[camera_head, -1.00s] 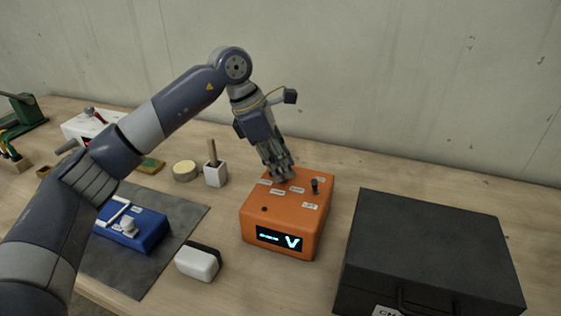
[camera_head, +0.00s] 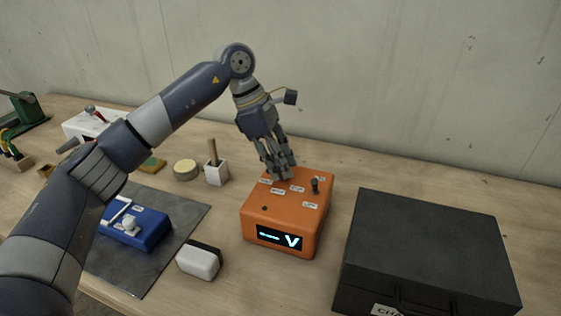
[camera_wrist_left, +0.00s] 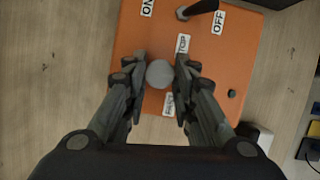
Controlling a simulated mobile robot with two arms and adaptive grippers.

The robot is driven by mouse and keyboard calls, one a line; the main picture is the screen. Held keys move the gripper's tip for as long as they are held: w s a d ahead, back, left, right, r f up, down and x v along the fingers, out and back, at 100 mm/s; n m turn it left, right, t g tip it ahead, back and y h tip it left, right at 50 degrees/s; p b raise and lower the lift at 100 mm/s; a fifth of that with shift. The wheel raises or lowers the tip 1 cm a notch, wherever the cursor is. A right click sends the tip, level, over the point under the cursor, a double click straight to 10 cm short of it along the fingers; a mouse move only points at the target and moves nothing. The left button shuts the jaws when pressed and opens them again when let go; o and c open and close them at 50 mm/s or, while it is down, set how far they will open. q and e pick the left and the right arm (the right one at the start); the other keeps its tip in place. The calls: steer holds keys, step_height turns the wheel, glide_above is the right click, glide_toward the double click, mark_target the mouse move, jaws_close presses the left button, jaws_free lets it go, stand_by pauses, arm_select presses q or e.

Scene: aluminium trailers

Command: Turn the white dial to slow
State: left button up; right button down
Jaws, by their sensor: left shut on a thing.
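The orange box (camera_head: 275,212) stands on the workbench, with small white labels on top and a lit display in front. My left gripper (camera_head: 280,172) points down onto the far left part of its top. In the left wrist view my two fingers (camera_wrist_left: 159,75) are on either side of a round, pale grey-white dial (camera_wrist_left: 160,73) and are shut on it. Labels lie near the dial, one above right and one below, partly covered by the fingers. The dial is hidden behind the fingers in the head view. My right gripper is not in view.
A black lever (camera_head: 315,185) rises from the orange box, between ON and OFF labels in the wrist view. A black case (camera_head: 425,235) stands to the right. A blue device (camera_head: 137,228) is on a dark mat at left. A white-and-black block (camera_head: 199,261) sits in front.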

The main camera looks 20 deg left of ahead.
arm_select(q)
steer(key=o, duration=1.1)
steer(key=shift+c, duration=0.2)
steer(key=v, duration=1.2)
steer(key=shift+d+r, duration=0.1)
steer(key=shift+r, duration=0.05)
